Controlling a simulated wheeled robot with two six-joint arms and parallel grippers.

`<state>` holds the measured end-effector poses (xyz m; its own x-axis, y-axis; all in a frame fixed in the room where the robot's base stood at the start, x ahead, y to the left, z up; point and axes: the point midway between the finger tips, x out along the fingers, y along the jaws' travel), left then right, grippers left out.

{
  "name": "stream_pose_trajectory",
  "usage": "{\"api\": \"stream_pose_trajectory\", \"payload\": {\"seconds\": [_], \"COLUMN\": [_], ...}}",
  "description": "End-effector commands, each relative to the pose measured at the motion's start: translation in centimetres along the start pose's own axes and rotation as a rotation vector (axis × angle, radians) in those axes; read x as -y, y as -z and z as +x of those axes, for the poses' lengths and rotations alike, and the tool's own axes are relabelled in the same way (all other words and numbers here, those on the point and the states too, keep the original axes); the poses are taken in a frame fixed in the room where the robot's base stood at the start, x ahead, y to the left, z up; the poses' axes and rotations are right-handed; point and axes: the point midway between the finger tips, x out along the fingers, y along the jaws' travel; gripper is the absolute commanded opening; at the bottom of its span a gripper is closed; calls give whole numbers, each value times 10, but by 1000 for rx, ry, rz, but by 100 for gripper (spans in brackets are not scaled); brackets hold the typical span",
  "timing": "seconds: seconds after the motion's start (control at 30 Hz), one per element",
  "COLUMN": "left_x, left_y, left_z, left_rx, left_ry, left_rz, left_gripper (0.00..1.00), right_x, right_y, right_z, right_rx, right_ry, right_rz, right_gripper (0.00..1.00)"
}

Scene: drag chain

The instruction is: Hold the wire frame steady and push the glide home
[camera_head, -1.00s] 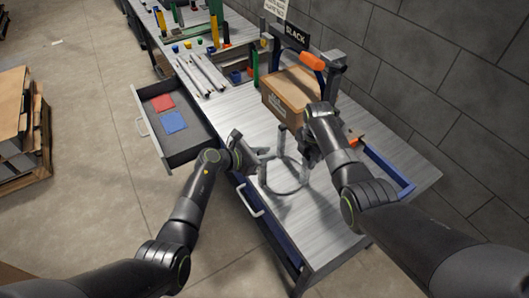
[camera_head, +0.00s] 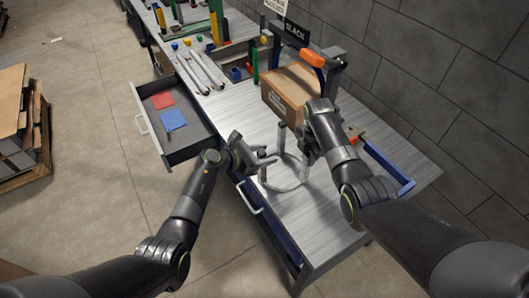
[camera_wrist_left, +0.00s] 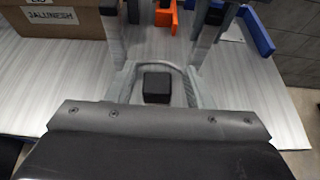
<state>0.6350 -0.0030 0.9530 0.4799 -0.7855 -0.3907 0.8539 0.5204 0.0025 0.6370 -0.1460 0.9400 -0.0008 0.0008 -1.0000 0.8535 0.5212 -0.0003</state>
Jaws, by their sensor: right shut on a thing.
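The grey wire frame (camera_head: 286,184) stands on the bench, with a rounded loop low down and thin uprights. My right gripper (camera_head: 307,150) is shut at its far right side, seemingly on an upright; the contact is hidden in the head view. My left gripper (camera_head: 268,168) is at the frame's left side, its pale fingers apart and pointing towards it. In the left wrist view a small black block (camera_wrist_left: 157,88), possibly the glide, sits inside the grey loop, between the two sides. I cannot tell whether the left fingers touch the frame.
A cardboard box (camera_head: 291,92) stands behind the frame, near a dark stand with an orange part (camera_head: 312,57). A blue rail (camera_head: 390,168) lies at the right edge. An open drawer (camera_head: 185,133) with red and blue cloths juts out left. The bench front is clear.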

Motion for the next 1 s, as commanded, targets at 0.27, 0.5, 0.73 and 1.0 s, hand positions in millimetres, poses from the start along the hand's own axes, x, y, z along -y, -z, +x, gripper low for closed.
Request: {"api": "stream_pose_trajectory", "payload": {"seconds": [0.27, 0.5, 0.73, 1.0], "left_x": [-1, -1, -1, -1], "left_y": [-2, -1, 0, 0], "left_z": [-4, -29, -67, -106], "left_rx": [5, 3, 1, 0], "left_ry": [-2, -3, -3, -2], "left_rz": [1, 3, 2, 1], "left_gripper": [47, 47, 47, 47], "right_x": [0, 0, 0, 0], "right_y": [0, 0, 0, 0], "right_z": [0, 0, 0, 0], "right_rx": [1, 1, 1, 1], "right_ry": [-1, -1, 0, 1], "right_rz": [1, 1, 1, 1], "right_gripper": [0, 0, 0, 0]}}
